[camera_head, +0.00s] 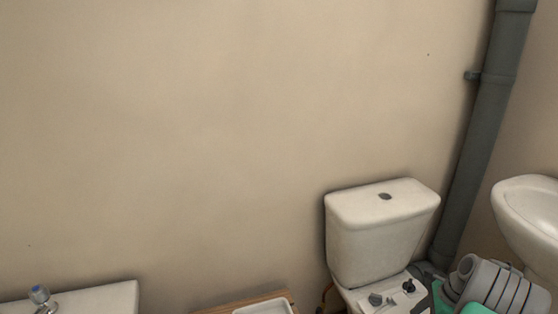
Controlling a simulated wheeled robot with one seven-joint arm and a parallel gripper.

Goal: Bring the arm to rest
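Grey, ribbed and teal parts that look like my arm show at the bottom right, in front of the toilet and below the right basin. They are cut off by the lower edge of the picture. My gripper cannot be made out in this view, so whether it is open or holds anything is hidden.
A white toilet cistern (380,235) stands against the beige wall, with small dark fittings (377,299) below it. A grey drainpipe (478,140) runs up the corner. A white basin (530,215) is at right, another white fixture (100,300) with a tap (41,296) at lower left.

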